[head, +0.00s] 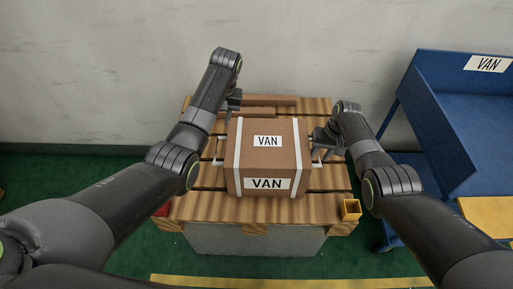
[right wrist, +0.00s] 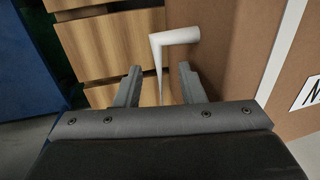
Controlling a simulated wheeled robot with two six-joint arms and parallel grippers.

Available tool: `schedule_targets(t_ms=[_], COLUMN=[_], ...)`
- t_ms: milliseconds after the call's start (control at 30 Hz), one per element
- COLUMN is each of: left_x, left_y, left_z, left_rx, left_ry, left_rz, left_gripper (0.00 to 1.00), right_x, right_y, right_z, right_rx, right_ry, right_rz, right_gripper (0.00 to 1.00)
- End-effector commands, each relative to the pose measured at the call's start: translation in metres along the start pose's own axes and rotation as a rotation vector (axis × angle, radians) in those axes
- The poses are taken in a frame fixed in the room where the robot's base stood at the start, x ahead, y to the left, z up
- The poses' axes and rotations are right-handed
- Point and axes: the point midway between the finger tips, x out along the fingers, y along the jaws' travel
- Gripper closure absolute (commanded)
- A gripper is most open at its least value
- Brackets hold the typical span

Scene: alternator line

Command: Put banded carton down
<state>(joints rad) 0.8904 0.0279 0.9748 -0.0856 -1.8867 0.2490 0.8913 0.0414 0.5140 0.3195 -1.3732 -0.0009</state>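The banded carton (head: 267,178) is brown with white bands and VAN labels. It appears to sit level on the wooden pallet (head: 200,208). White handles stick out from its left (head: 217,161) and right (head: 328,162) sides. My left gripper (head: 232,101) is by the carton's back left corner, apart from the left handle; its finger opening is unclear. My right gripper (head: 320,138) is beside the carton's right side. In the right wrist view its fingers (right wrist: 160,84) are spread, with the white right handle (right wrist: 176,37) showing beyond and partly between them, not gripped.
A blue cart (head: 425,110) with a VAN label stands at the right. Brown boards (head: 270,101) lie behind the carton. A wall is behind.

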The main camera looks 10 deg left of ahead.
Motion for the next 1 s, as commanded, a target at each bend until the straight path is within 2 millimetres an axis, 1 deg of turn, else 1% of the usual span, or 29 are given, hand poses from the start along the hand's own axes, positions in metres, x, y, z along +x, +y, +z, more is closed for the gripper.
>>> schedule_targets(t_ms=[167, 367, 500, 700, 800, 1000], left_x=[0.000, 0.001, 0.001, 0.001, 0.001, 0.001], left_y=[0.000, 0.000, 0.000, 0.000, 0.000, 0.000], left_z=[0.000, 0.000, 0.000, 0.000, 0.000, 0.000], left_rx=[-0.001, -0.001, -0.001, -0.001, -0.001, -0.001], left_ry=[0.000, 0.000, 0.000, 0.000, 0.000, 0.000], left_rz=[0.000, -0.001, -0.001, -0.001, -0.001, -0.001], left_gripper=[0.64, 0.64, 0.64, 0.64, 0.64, 0.64], right_x=[-0.018, -0.049, -0.074, -0.101, -0.107, -0.110], right_y=[0.001, 0.001, 0.001, 0.002, 0.001, 0.001], right_z=[0.001, 0.000, 0.000, 0.000, 0.000, 0.001], right_rx=[0.000, 0.001, 0.000, 0.001, 0.000, 0.001], right_ry=[0.003, 0.004, 0.004, 0.002, 0.001, -0.001], right_rz=[0.001, 0.002, 0.001, 0.002, 0.001, 0.001], right_gripper=[0.64, 0.64, 0.64, 0.64, 0.64, 0.64])
